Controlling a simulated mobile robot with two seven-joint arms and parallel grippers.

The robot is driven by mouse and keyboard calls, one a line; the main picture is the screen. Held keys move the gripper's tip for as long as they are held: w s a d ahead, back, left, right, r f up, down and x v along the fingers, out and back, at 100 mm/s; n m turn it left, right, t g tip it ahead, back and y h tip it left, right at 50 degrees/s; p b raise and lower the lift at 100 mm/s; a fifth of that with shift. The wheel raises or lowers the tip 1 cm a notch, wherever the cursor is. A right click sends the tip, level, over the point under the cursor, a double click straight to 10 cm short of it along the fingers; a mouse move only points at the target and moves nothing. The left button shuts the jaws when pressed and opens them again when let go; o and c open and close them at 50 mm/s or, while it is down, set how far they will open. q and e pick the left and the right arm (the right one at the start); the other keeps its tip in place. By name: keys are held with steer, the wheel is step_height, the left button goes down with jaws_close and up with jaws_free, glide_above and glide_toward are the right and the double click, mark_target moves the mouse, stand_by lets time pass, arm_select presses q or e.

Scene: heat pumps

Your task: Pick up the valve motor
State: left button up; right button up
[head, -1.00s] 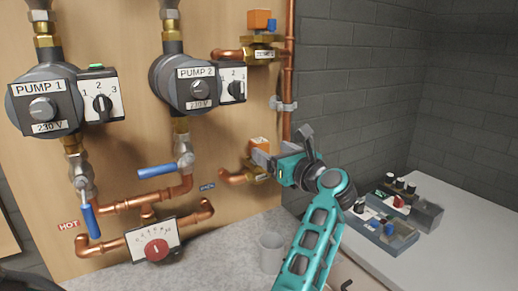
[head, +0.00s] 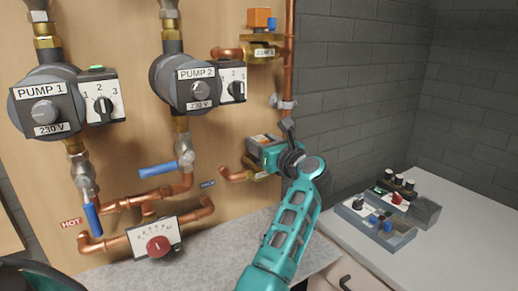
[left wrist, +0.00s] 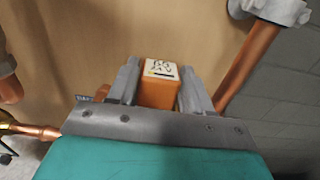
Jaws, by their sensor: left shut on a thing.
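The valve motor (head: 258,138), a small orange block, sits on the lower brass valve at the right side of the wooden panel. In the left wrist view the motor (left wrist: 159,88) has a white top with black marks and stands between the two grey fingers. My left gripper (left wrist: 158,90) is shut on it from its sides. In the head view the left gripper (head: 262,142) hides most of the motor. The motor still appears to be at the valve. I see no right gripper.
A similar orange block (head: 258,18) sits on the upper valve. A vertical copper pipe (head: 289,70) runs just right of the motor. Pump 2 (head: 197,85) is to the left. A grey parts tray (head: 365,228) stands on the white counter (head: 450,235) at right.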

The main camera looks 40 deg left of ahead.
arm_select(q)
steer(key=c, duration=0.6)
